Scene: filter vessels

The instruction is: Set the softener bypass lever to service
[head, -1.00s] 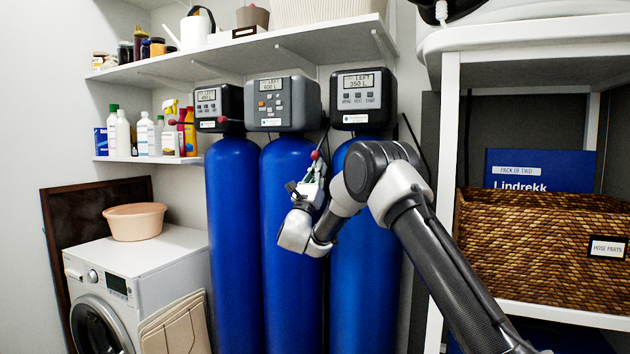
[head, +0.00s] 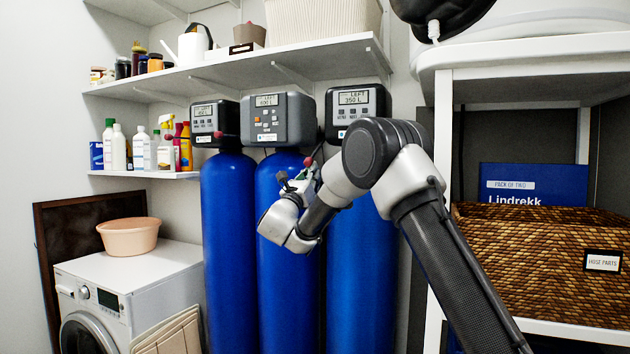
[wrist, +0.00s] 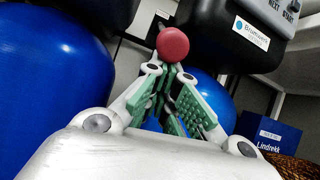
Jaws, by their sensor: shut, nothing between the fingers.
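A round red lever knob (head: 308,161) shows between the middle and right blue vessels. In the wrist view the red knob (wrist: 173,45) is just beyond my fingertips, close against them; I cannot tell whether they touch. My gripper (head: 303,178) is shut with nothing between its green-padded fingers, which also fill the middle of the wrist view (wrist: 170,78). The lever's shaft and pivot are mostly hidden behind the fingers. A second red knob (head: 218,134) sits at the left vessel's head.
A white shelf (head: 240,75) runs above. A washing machine (head: 140,275) stands left. A rack with a wicker basket (head: 540,250) stands right, close to my arm.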

